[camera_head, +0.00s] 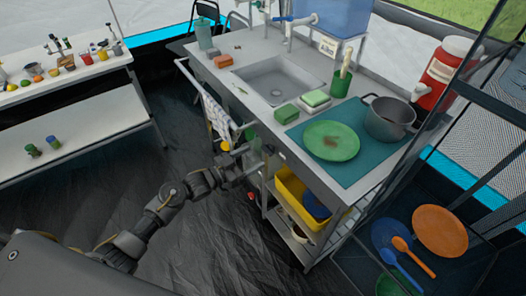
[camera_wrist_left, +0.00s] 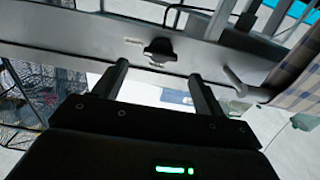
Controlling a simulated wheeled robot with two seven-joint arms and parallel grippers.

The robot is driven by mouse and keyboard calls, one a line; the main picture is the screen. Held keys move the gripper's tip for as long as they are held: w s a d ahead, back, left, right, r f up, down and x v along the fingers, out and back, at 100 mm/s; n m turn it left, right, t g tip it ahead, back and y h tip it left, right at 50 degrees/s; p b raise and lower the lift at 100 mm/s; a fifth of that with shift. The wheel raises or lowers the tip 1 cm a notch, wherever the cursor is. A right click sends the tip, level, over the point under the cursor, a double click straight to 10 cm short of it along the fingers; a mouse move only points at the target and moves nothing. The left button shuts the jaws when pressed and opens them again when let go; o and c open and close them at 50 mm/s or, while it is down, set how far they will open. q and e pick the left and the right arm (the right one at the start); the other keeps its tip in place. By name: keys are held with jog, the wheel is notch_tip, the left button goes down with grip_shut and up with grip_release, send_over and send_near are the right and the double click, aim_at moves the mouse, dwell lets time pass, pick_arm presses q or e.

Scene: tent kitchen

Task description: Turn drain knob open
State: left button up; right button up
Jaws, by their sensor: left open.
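The drain knob (camera_wrist_left: 160,48) is a small black knob on the grey front panel of the sink counter, in the left wrist view. My left gripper (camera_wrist_left: 160,72) is open, with its two fingers apart. The knob appears between and just beyond the fingertips, and I see no finger touching it. In the head view, my left gripper (camera_head: 247,153) is beside the counter's front edge, below the sink basin (camera_head: 277,77). I cannot make out the knob in the head view. My right gripper is not in view.
A checked towel (camera_head: 216,118) hangs from the counter's front rail near the gripper. A green plate (camera_head: 331,141) and a grey pot (camera_head: 389,119) stand on the counter. A yellow bin (camera_head: 290,187) is on the shelf below. Dark floor lies open at the left.

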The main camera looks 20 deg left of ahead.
aim_at(265, 151)
pick_arm(q)
jog(key=shift+x, duration=2.75)
jog(key=shift+c, duration=0.4)
jog(key=c, duration=0.9)
